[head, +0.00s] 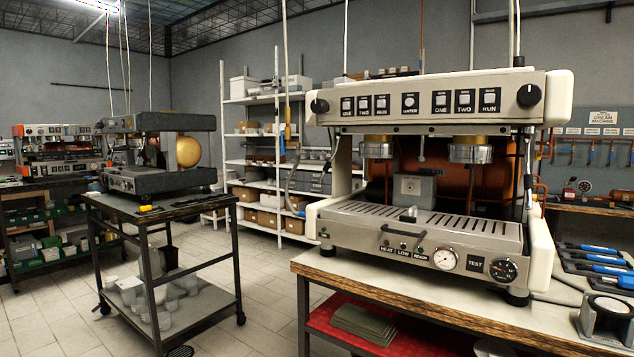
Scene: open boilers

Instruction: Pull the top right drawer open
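I do not make out a top right drawer in the head view. The nearest large thing is a cream and steel espresso machine (430,232) on a wood-edged workbench (445,305) at right. Its front panel has a small dark handle (402,238), a gauge (445,260) and a dial (503,270). Grey drawer-like boxes (313,182) stand on the white shelf at the back; I cannot tell whether they are drawers. My gripper is not in this view.
A dark wheeled cart (160,218) carries another machine (160,160) at left. White shelving (240,101) holds boxes at the back. Blue-handled tools (600,262) and a round device (608,318) lie at the bench's right. Tiled floor (265,295) is open between cart and bench.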

